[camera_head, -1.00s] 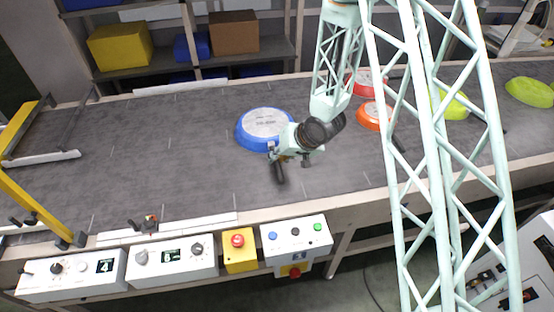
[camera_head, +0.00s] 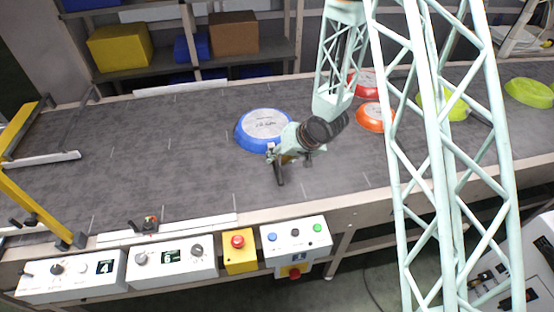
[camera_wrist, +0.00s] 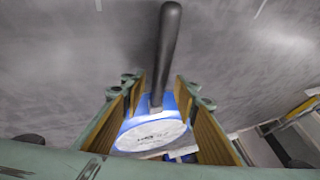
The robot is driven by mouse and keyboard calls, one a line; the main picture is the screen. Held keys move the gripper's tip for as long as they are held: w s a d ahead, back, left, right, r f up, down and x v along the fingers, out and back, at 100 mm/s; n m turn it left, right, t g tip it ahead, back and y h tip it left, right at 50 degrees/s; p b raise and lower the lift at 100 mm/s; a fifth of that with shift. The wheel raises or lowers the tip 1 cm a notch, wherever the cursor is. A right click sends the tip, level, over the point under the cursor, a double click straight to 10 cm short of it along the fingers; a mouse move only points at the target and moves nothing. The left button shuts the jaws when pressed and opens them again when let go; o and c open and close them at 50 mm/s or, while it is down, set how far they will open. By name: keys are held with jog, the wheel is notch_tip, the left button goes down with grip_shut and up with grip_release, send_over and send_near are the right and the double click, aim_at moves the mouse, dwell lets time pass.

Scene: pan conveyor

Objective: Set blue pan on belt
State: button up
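The blue pan (camera_head: 263,126) lies upside down on the grey belt, its pale printed base facing up. Its black handle (camera_head: 280,174) points toward the front edge. My gripper (camera_head: 284,157) is at the near side of the pan, where the handle meets the rim; my wrist partly hides this spot. In the wrist view, the two padded fingers of my gripper (camera_wrist: 162,108) stand apart on either side of the handle (camera_wrist: 168,55), with gaps on both sides. The pan's base (camera_wrist: 150,134) shows between the fingers.
A red pan (camera_head: 368,82), an orange pan (camera_head: 372,118) and green pans (camera_head: 528,91) lie to the right, partly behind my arm. The left belt (camera_head: 130,150) is bare up to a yellow frame (camera_head: 35,203). Control boxes (camera_head: 172,262) line the front edge.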

jog(key=p+v, duration=0.1)
jog(key=v, duration=0.9)
jog(key=shift+d+r+p, duration=0.15)
jog(key=shift+r+p, duration=0.15)
jog(key=shift+p, duration=0.05)
jog(key=shift+s, duration=0.1)
dwell(0.5)
jog(key=s+d+r+t+h, duration=0.1)
jog(key=d+r+h, duration=0.1)
jog(key=d+r, duration=0.4)
jog(key=s+d+r+h, duration=0.1)
jog(key=d+r, duration=0.3)
jog(key=r, duration=0.5)
jog(key=s+d+r+m+h, duration=0.1)
jog(key=s+d+r, duration=0.3)
jog(key=r, duration=0.2)
jog(key=s+d+r+h, duration=0.1)
jog(key=s+d+r, duration=0.2)
jog(key=s+r, duration=0.65)
jog(key=s, duration=0.5)
jog(key=s+r+g, duration=0.1)
jog(key=s+r, duration=0.3)
jog(key=s, duration=0.6)
jog(key=s+r, duration=0.3)
jog(key=s, duration=0.7)
jog(key=shift+s+a+r+g, duration=0.2)
jog(key=shift+a+r+g, duration=0.15)
jog(key=shift+r+g, duration=0.05)
